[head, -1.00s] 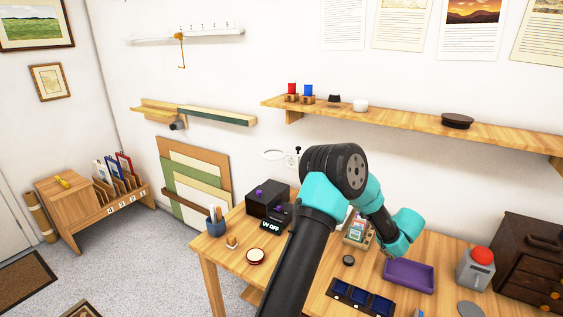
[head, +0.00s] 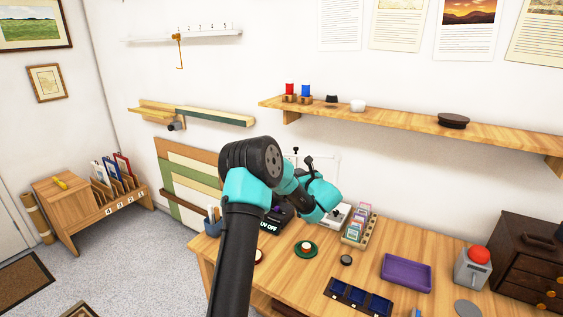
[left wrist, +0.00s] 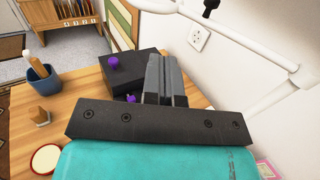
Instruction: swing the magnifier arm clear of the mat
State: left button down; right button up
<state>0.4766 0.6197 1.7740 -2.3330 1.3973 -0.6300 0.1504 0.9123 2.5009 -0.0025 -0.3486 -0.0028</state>
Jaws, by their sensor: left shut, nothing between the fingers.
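The magnifier's thin white arm (head: 325,157) shows against the wall in the head view, with a black knob (head: 296,150) near it. In the left wrist view the white arm (left wrist: 240,38) crosses the upper right, beyond and to the right of my fingers. Its lens ring is hidden behind my left arm in the head view. My left gripper (head: 309,163) is raised over the back of the bench, beside the white arm; contact cannot be told. Its fingers (left wrist: 166,78) are shut and empty. I cannot make out the mat clearly. My right gripper is out of view.
A black UV box (left wrist: 122,65) with purple knobs stands just beyond my fingers. A pencil cup (left wrist: 44,83) is at left. A card rack (head: 358,226), purple tray (head: 406,271) and blue-celled tray (head: 360,297) lie on the bench. A wall shelf (head: 400,120) hangs above.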

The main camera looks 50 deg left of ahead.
pick_arm(q)
jog(key=x, duration=1.3)
jog(key=shift+a, duration=0.35)
jog(key=shift+f, duration=0.1)
